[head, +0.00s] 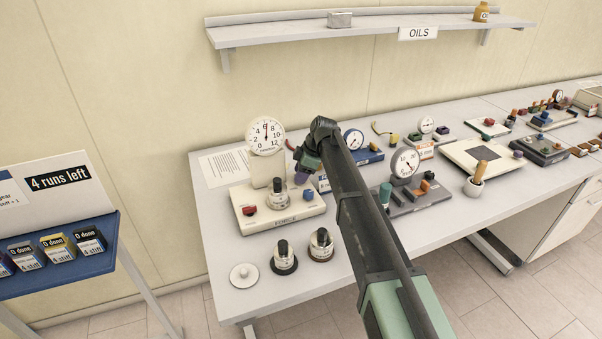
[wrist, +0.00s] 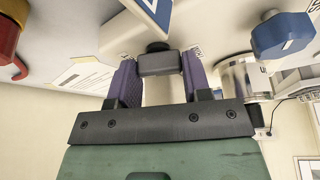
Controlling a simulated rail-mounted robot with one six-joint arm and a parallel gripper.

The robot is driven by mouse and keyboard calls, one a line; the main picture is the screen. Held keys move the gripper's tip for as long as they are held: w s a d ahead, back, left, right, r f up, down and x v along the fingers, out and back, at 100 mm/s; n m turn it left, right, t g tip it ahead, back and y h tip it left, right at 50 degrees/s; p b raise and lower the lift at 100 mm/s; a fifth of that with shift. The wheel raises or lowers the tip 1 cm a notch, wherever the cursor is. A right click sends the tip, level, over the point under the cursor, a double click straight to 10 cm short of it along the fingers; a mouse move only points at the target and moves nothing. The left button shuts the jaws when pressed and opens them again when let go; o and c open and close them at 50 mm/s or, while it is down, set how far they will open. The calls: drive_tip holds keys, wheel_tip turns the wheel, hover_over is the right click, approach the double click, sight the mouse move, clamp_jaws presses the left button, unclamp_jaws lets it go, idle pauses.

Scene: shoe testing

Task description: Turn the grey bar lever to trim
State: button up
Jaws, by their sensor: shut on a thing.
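In the wrist view the dark grey bar lever (wrist: 160,64) lies between the purple fingers of my gripper (wrist: 158,72). The gripper is shut on it, with one finger at each end of the bar. A round dark hub shows just beyond the bar. Small labels stand at both sides, too small to read. In the head view my gripper (head: 302,174) is over the back right of the cream base marked FORCE (head: 299,223). There the arm and gripper hide the lever.
On the cream base are a red knob (head: 249,210), a blue knob (head: 308,194), a dark-handled cylinder (head: 278,197) and a dial (head: 266,135). The red knob (wrist: 9,38) and blue knob (wrist: 283,36) flank my gripper in the wrist view. Two dark-handled weights (head: 321,245) stand in front.

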drive_tip(key=m+t, duration=0.2)
drive_tip(key=m, duration=0.4)
drive_tip(key=shift+s, duration=0.15)
drive_tip(key=m+t+h, duration=0.1)
drive_tip(key=m, duration=0.2)
drive_tip(key=m+t+h, duration=0.1)
drive_tip(key=m, duration=0.2)
idle(0.3)
drive_tip(key=o, duration=0.9)
